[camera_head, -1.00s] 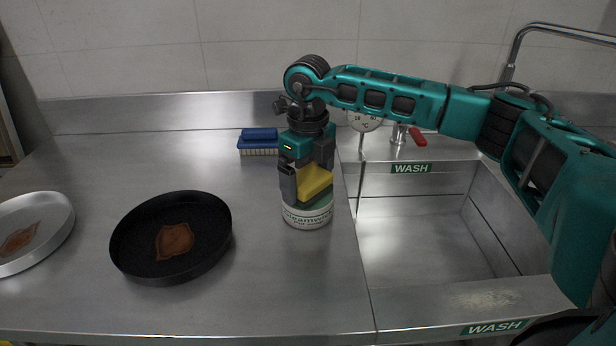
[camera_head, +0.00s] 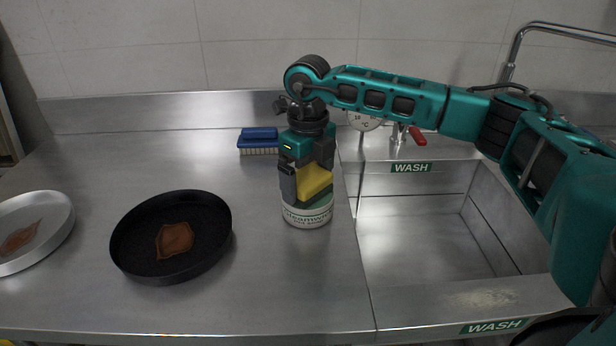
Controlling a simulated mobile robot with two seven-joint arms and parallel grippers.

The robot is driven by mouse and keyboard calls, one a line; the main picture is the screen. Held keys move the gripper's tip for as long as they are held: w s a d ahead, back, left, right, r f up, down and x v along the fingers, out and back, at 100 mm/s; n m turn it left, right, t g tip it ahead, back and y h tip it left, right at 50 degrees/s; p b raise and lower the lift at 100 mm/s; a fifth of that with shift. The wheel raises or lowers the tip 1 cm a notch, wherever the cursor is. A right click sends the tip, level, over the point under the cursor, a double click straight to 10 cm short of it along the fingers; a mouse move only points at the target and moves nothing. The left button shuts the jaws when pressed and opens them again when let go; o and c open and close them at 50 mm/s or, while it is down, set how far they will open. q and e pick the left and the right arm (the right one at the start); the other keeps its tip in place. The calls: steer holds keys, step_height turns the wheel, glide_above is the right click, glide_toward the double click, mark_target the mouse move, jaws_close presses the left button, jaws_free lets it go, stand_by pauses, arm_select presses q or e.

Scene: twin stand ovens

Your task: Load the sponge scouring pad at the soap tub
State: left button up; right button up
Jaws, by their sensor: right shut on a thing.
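The sponge scouring pad (camera_head: 314,180) is yellow with a dark green layer on its lower side. My right gripper (camera_head: 306,188) is shut on it and holds it tilted at the mouth of the soap tub. The soap tub (camera_head: 307,216) is a round white tub with green lettering, upright on the steel counter near the sink's left edge. The pad's lower part overlaps the tub's top; its exact contact with the soap is hidden by the gripper and the pad. My left gripper is not in view.
A black pan (camera_head: 205,245) with a brown stain stands left of the tub. A silver pan (camera_head: 52,239) with a similar stain is at the far left. A blue brush (camera_head: 258,141) lies behind. The sink basin (camera_head: 425,245) is right of the tub, with a red-handled tap (camera_head: 417,136).

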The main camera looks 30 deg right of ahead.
mark_target(307, 176)
steer(key=shift+s, duration=0.1)
steer(key=shift+r+p, duration=2.65)
steer(key=shift+r, duration=0.85)
